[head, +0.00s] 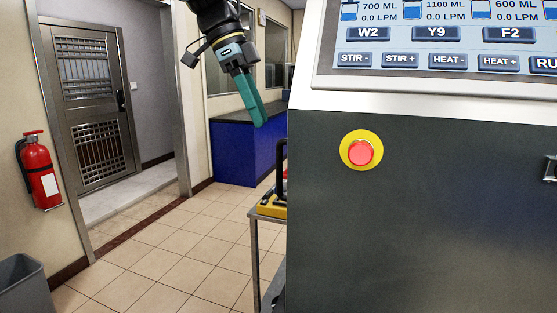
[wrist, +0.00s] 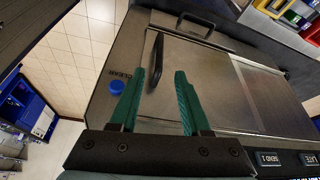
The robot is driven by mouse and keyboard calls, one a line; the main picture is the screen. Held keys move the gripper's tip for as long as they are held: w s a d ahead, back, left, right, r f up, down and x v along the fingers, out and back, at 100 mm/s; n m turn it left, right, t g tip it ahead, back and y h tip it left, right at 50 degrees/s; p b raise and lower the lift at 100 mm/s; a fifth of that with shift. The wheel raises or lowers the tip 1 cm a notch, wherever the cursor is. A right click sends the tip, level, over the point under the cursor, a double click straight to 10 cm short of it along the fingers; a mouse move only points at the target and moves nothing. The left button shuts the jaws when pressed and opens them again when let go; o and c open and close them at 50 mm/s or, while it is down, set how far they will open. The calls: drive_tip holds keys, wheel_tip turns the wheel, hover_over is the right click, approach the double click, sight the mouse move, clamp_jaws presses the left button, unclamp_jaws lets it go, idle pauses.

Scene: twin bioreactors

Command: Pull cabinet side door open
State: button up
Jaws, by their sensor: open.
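The cabinet (head: 420,210) fills the right of the head view with its dark front; its side is hidden there. In the wrist view its side shows a grey metal door panel (wrist: 195,65) with a dark bar handle (wrist: 154,62) near its left edge. My gripper (head: 257,112) is raised left of the cabinet, its teal fingers pointing down. In the wrist view my gripper (wrist: 160,72) is open and empty. The handle appears between the fingertips, closer to the left one, and looks farther off; I see no contact.
A second dark handle (wrist: 196,22) is on the panel's far side, and a blue knob (wrist: 117,88) sits left of the fingers. A red stop button (head: 361,152) is on the cabinet front. A cart (head: 268,212) stands close at its left; tiled floor (head: 170,255) lies open beyond.

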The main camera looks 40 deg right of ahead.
drive_tip(key=p, duration=0.3)
hover_over(280, 190)
drive_tip(key=f, duration=0.9)
drive_tip(key=shift+w+d+f, duration=0.2)
drive_tip(key=shift+w+f, duration=0.05)
drive_tip(key=shift+f, duration=0.1)
clamp_jaws()
idle(0.6)
